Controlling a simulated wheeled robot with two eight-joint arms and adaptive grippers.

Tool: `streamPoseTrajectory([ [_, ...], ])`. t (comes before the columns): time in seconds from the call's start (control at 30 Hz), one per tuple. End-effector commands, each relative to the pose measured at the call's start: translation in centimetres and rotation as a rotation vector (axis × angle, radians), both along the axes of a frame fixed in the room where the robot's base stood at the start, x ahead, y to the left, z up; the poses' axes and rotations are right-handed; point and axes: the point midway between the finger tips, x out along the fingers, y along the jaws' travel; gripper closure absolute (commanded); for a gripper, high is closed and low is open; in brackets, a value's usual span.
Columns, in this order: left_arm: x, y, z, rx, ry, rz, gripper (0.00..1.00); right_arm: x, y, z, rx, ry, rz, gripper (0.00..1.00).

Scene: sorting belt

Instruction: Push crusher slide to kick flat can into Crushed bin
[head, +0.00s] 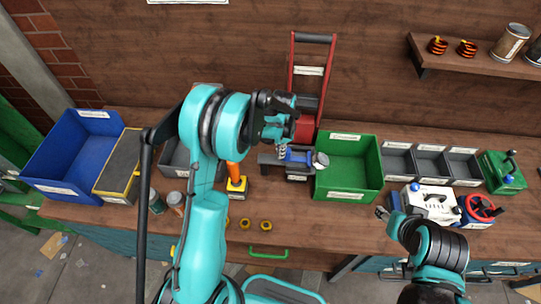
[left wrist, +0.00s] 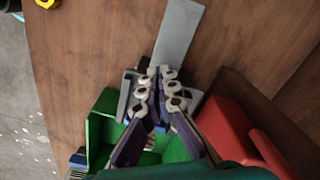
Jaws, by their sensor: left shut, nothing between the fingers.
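The crusher (head: 305,128) has a tall red frame with a dark top bar and stands behind the bench's middle. Its low grey base (head: 270,158) carries a blue part and a round silver piece (head: 320,160) beside the green bin; I cannot tell if this piece is the flat can. The green bin (head: 376,180) stands just right of the base. My left gripper (head: 279,140) is shut and empty, above the base in front of the red frame. In the left wrist view its fingers (left wrist: 160,76) hide part of the base and bin (left wrist: 98,130). My right gripper (head: 383,213) is low at the right, its jaws unclear.
A blue bin (head: 65,150) and a yellow-edged grey box (head: 118,165) stand at the left. Small grey bins (head: 430,162) and a white device (head: 432,205) stand at the right. Yellow rings (head: 266,225) lie near the front edge. A shelf (head: 480,62) hangs upper right.

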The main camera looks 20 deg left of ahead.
Motion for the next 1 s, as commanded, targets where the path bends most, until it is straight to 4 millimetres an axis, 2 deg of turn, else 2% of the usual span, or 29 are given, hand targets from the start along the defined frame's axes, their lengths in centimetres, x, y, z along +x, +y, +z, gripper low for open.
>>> streamPoseTrajectory([
  [0.17,-0.3,1.2,0.0,-0.001,-0.001,0.003,1.0,0.0,0.0,-0.2,0.0,0.0,0.0,0.54],
  [1.0,-2.4,9.4,0.0,0.0,0.0,0.002,1.0,0.0,0.0,-1.4,0.0,0.0,0.0,0.54],
])
